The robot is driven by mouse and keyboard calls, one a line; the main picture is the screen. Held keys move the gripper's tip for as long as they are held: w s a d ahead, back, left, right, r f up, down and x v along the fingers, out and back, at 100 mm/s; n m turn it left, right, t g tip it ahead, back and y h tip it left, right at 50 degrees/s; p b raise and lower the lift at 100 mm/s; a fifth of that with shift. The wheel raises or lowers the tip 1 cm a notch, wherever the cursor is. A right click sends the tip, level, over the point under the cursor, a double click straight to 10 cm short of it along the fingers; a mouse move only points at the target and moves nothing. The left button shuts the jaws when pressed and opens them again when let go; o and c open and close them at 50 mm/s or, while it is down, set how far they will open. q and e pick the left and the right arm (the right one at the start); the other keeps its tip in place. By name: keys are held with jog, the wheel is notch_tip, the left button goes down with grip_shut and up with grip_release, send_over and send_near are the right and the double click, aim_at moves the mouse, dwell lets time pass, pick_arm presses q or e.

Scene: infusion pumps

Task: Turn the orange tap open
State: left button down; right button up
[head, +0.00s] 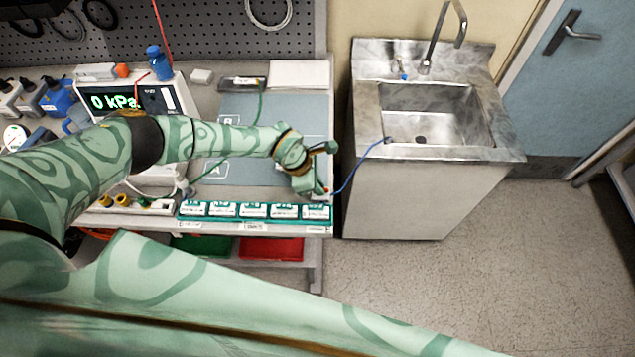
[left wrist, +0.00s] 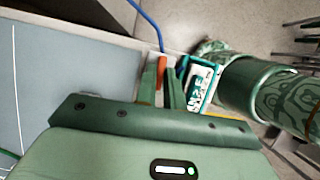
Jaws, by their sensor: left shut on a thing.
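My left gripper (head: 322,180) is over the right end of the bench, near the row of small white modules. In the left wrist view its fingers (left wrist: 162,85) are close together, shut on the orange tap (left wrist: 161,65). Only a thin upright piece of the orange tap shows between the fingertips; the rest is hidden by the fingers. A blue tube (left wrist: 146,22) shows just beyond the tap; in the head view the blue tube (head: 353,175) runs from near the gripper to the sink. My right gripper is in neither view.
A row of small white modules (head: 253,210) lines the bench's front edge and also shows in the left wrist view (left wrist: 197,82). A pressure display (head: 112,102) reads 0 kPa. The sink (head: 432,115) stands to the right. Red (head: 272,249) and green bins are below.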

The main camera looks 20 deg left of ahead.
pick_arm(q)
jog(key=n+p, duration=0.2)
jog(key=p, duration=0.1)
jog(key=n+t+y+p, duration=0.1)
jog(key=n+p, duration=0.1)
jog(key=p, duration=0.1)
jog(key=n+t+p, duration=0.1)
jog(key=n+p, duration=0.1)
jog(key=p, duration=0.1)
jog(key=shift+s+d+r, duration=0.15)
jog(key=shift+s+r, duration=0.1)
jog(key=shift+n+y+p, duration=0.4)
jog(key=shift+n+p, duration=0.4)
jog(key=shift+p, duration=0.05)
jog(key=shift+f+n+t+p, duration=0.2)
jog(key=shift+n+t+p, duration=0.25)
jog(key=shift+n, duration=0.35)
jog(key=shift+d+y, duration=0.1)
jog(key=shift+y, duration=0.2)
jog(key=c, duration=1.5)
grip_release()
